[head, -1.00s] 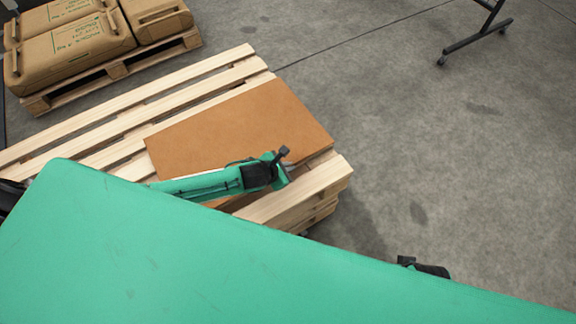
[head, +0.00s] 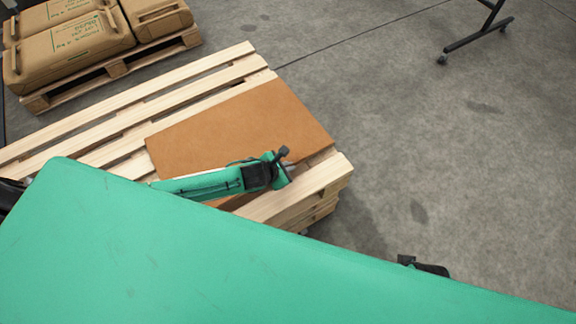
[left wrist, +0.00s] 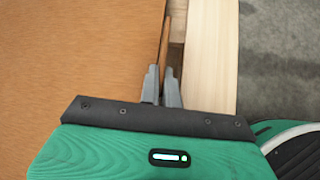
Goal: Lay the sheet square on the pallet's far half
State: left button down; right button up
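The brown sheet (head: 240,125) lies on the wooden pallet (head: 125,122), over its right end in the head view. Bare slats show to its left and along its near right side. My left gripper (head: 285,170) is at the sheet's near right edge. In the left wrist view, the sheet (left wrist: 75,50) fills the left side, and the left gripper's fingers (left wrist: 161,85) are close together at its edge, with a thin brown strip between them. My arm and green body hide the sheet's near side. My right gripper's fingers do not show.
Another pallet (head: 118,68) with brown sacks (head: 68,50) stands at the upper left. A dark wheeled stand (head: 478,38) is at the upper right.

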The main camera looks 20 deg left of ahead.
pick_arm(q)
jog(key=shift+f+b, duration=0.45)
jog(key=shift+f, duration=0.35)
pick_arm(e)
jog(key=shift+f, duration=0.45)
pick_arm(q)
jog(key=c, duration=1.5)
grip_release()
jog(key=shift+c, duration=0.2)
